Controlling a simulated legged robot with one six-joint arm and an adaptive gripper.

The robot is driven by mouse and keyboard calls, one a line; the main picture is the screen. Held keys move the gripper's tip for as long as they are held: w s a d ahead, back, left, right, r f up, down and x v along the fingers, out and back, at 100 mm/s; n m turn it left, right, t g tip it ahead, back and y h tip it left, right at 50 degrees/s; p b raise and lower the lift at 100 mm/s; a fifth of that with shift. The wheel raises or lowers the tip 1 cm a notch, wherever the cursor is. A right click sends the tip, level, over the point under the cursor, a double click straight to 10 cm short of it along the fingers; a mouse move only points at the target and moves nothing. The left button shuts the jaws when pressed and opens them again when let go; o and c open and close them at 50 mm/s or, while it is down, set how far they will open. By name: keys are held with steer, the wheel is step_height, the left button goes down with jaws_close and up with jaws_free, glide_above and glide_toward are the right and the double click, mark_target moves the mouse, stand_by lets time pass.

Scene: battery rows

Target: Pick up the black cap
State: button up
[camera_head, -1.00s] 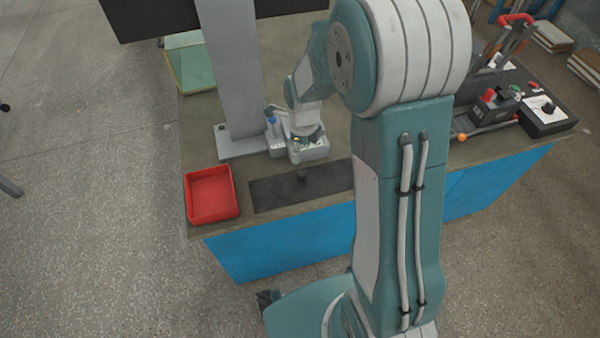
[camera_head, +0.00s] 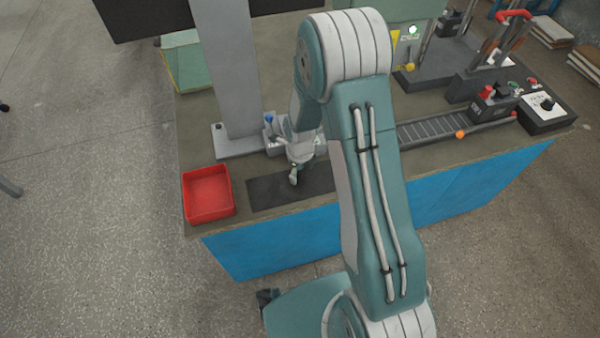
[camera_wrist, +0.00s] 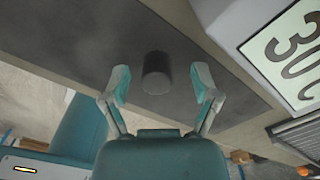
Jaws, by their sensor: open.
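The black cap (camera_wrist: 156,73) is a small dark cylinder on the dark mat (camera_wrist: 95,30). In the wrist view it lies between and slightly beyond my two fingertips. My gripper (camera_wrist: 160,82) is open, with one finger on each side of the cap and gaps to both. In the head view my gripper (camera_head: 296,178) hangs low over the mat (camera_head: 265,192), and the cap is hidden behind it. How far the fingertips are above the mat is hard to tell.
A red tray (camera_head: 208,194) stands left of the mat. A grey fixture (camera_wrist: 285,50) with a number plate is close on the right in the wrist view. A grey post (camera_head: 228,70) rises behind. A roller track (camera_head: 440,130) and a control box (camera_head: 545,112) are at right.

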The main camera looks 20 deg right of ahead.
steer(key=shift+a+f, duration=0.15)
steer(key=shift+a, duration=0.1)
steer(key=shift+d, duration=0.15)
steer(key=c, duration=0.8)
steer(key=shift+c, duration=0.2)
